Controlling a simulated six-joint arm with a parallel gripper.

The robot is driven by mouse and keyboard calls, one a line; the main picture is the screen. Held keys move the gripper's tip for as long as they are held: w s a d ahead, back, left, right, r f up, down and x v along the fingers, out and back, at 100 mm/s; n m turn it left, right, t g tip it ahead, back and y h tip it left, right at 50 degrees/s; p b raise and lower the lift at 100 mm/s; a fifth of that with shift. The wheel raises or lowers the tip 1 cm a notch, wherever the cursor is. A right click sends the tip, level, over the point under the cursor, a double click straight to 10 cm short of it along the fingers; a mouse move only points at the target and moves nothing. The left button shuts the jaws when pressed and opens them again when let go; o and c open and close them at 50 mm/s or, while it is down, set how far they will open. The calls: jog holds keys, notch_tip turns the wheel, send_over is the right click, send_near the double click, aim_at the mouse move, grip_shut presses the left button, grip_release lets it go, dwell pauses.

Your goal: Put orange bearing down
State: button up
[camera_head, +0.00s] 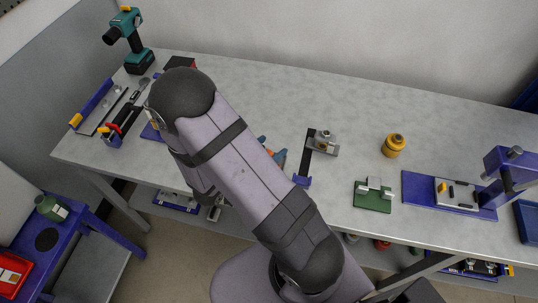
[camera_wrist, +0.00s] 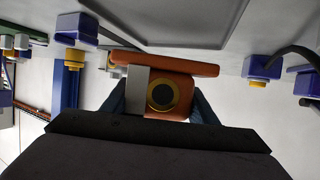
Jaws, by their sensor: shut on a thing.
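The orange bearing (camera_wrist: 183,108) shows in the middle of the wrist view. It has a wide orange base bar along its upper side in the picture, and a dark round centre with a gold ring. A light grey block covers its left part. My gripper (camera_wrist: 160,107) is shut on it, with a dark blue finger on each side. In the head view my arm hides most of the gripper. A small orange and blue patch shows at the arm's right edge, but I cannot tell whether it is the bearing. Whether the bearing touches a surface is not clear.
The grey table (camera_head: 300,95) has free room at the back middle. A yellow round part (camera_head: 393,146), a green fixture (camera_head: 373,195) and a blue plate fixture (camera_head: 420,190) stand on the right. A teal drill (camera_head: 126,32) and blue tray (camera_head: 93,103) stand on the left.

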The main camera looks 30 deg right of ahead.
jog(key=shift+f, duration=1.85)
jog(key=shift+f, duration=0.15)
jog(key=o, duration=1.5)
jog(key=b+v, duration=0.1)
jog(key=v, duration=1.1)
